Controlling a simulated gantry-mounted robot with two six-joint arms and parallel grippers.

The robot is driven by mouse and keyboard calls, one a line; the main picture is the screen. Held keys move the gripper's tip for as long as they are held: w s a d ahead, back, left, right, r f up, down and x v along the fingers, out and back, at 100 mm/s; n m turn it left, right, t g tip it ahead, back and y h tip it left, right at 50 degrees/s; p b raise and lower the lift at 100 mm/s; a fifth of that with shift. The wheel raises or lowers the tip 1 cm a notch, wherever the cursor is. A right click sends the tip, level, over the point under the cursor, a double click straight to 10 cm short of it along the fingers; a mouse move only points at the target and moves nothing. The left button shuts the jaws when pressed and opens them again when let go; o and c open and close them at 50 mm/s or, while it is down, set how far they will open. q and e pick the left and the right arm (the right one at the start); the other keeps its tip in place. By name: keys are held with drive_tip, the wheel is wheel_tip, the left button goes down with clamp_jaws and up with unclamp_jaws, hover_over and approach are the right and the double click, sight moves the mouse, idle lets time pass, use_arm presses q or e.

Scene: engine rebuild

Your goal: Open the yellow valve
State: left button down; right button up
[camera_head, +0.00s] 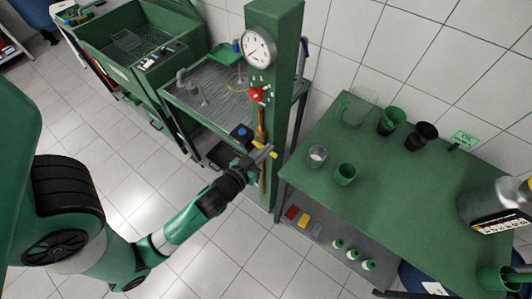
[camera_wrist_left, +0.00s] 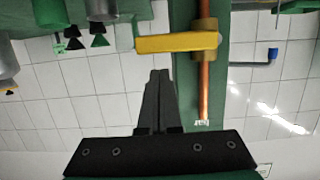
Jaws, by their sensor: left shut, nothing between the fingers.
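The yellow valve handle (camera_wrist_left: 176,43) lies level in the left wrist view. It reaches left from a brass valve body (camera_wrist_left: 205,38) on a copper pipe (camera_wrist_left: 203,88). In the head view small yellow parts of the handle (camera_head: 258,144) show beside the green column, partly hidden by my gripper. My left gripper (camera_head: 262,155) is at the valve. In the left wrist view its closed fingers (camera_wrist_left: 159,74) point at the handle, with their tips just below it in the picture. I cannot tell whether they touch it. Nothing is between the fingers. My right gripper is not in view.
A green table (camera_head: 425,205) with cups stands to the right. A metal workbench (camera_head: 210,95) and a green open-lidded basin (camera_head: 120,50) stand behind on the left.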

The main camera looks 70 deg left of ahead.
use_arm(q)
drive_tip(key=shift+f, duration=0.6)
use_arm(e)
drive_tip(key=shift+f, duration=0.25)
use_arm(q)
drive_tip(key=shift+f, duration=0.1)
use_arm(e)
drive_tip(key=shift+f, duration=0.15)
use_arm(q)
drive_tip(key=shift+d+f+m+b, duration=0.15)
drive_tip(key=shift+m+b, duration=0.15)
drive_tip(key=shift+b, duration=0.1)
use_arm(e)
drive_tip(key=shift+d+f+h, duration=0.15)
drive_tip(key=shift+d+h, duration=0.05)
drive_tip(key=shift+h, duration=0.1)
